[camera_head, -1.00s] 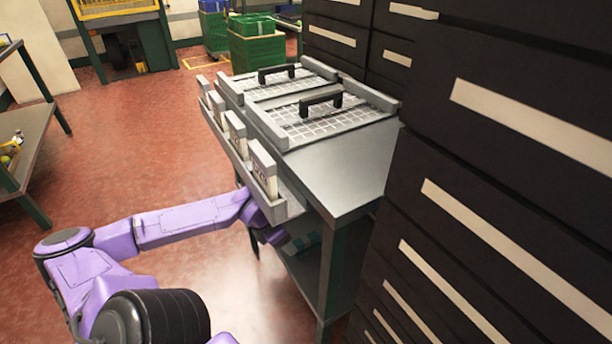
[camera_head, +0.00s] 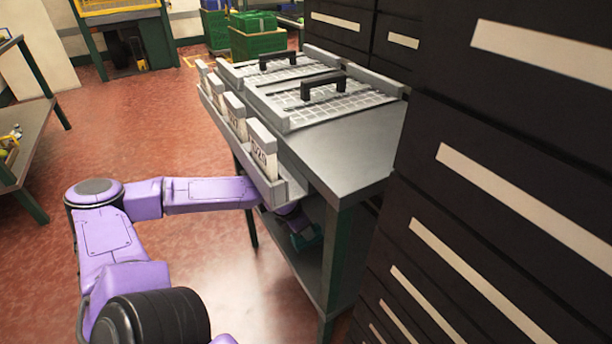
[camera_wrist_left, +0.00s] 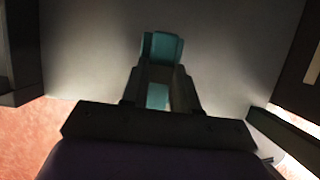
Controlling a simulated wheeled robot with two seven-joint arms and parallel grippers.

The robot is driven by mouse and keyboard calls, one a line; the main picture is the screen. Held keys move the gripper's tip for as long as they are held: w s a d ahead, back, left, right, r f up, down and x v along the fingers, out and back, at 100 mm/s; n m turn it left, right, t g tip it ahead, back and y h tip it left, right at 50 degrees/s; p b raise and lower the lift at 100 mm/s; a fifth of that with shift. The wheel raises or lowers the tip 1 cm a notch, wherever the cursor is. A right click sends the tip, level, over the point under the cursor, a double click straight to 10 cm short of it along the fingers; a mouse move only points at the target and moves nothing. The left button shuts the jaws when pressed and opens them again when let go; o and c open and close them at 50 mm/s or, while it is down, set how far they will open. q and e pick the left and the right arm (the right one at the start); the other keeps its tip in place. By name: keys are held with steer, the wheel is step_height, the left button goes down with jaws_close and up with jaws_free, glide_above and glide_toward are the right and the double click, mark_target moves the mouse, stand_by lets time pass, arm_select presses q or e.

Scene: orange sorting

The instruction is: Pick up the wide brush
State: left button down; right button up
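A teal object, which looks like the wide brush (camera_wrist_left: 161,47), lies on a grey shelf in the left wrist view. In the head view its teal part (camera_head: 306,238) shows under the table's top, partly hidden by my arm and the table. My left gripper (camera_wrist_left: 158,74) has its dark fingers apart, one on each side of the brush's nearer part. The teal end reaches past the fingertips. I see no clear grip on it. In the head view my left arm passes under the tray rail, so the fingertips are mostly hidden. My right gripper is not in view.
The grey table (camera_head: 345,165) carries gridded trays with black handles (camera_head: 323,86). A rail with label cards (camera_head: 262,148) runs along its left edge, above my arm. Black drawers (camera_head: 450,200) stand close on the right. Red floor (camera_head: 150,125) is free at the left.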

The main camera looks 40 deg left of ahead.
arm_select(q)
steer(key=r+p, duration=0.2)
steer(key=r, duration=0.2)
steer(key=shift+s+r+p, duration=0.1)
steer(key=shift+s+p, duration=0.1)
steer(key=shift+p, duration=0.15)
steer(key=s+a+p, duration=0.2)
steer(key=s, duration=0.6)
steer(key=s+a+p, duration=0.3)
steer(key=s, duration=0.6)
steer(key=shift+f+p, duration=0.35)
steer(key=c, duration=1.8)
jaws_free()
